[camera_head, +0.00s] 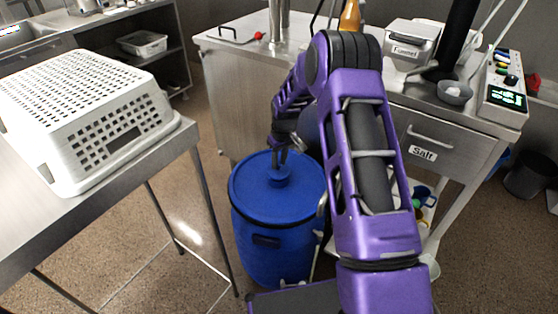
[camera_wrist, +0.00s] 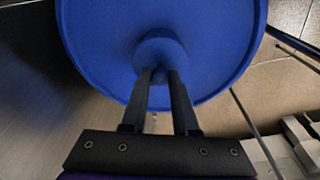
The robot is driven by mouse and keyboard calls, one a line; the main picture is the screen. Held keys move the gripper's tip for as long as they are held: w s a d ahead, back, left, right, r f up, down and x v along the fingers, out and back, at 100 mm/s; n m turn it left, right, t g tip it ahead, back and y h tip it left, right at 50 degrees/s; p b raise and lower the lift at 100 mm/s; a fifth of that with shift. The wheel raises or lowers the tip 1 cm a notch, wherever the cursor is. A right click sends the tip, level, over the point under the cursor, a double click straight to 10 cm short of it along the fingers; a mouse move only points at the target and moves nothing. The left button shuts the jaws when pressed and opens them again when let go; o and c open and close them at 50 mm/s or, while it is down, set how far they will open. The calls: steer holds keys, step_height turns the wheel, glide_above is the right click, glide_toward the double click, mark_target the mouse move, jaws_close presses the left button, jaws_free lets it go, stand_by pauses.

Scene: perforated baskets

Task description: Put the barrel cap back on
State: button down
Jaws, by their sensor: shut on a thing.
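A blue barrel (camera_head: 268,250) stands on the floor between the two steel tables. Its round blue cap (camera_head: 250,185) lies over the barrel's top and looks about level; I cannot tell whether it is seated all round. My gripper (camera_head: 279,164) is above the cap with its fingers pointing down at the central knob (camera_head: 280,180). In the wrist view the cap (camera_wrist: 100,55) fills the upper middle, and my gripper's fingers (camera_wrist: 160,75) are shut on the knob (camera_wrist: 160,50). The barrel's body is hidden in the wrist view.
A steel table with an upturned white perforated basket (camera_head: 85,110) stands close on the left. A counter with a drawer labelled "Salt" (camera_head: 425,150) stands behind and to the right. Open floor (camera_head: 190,235) shows left of the barrel.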

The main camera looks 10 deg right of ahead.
stand_by(0.3)
steer(key=c, duration=0.6)
jaws_free()
steer(key=shift+o, duration=0.2)
steer(key=o, duration=0.4)
steer(key=shift+o, duration=0.2)
steer(key=shift+r+p, duration=1.6)
steer(key=shift+r, duration=1.4)
steer(key=shift+r+p, duration=0.3)
steer(key=shift+r, duration=0.2)
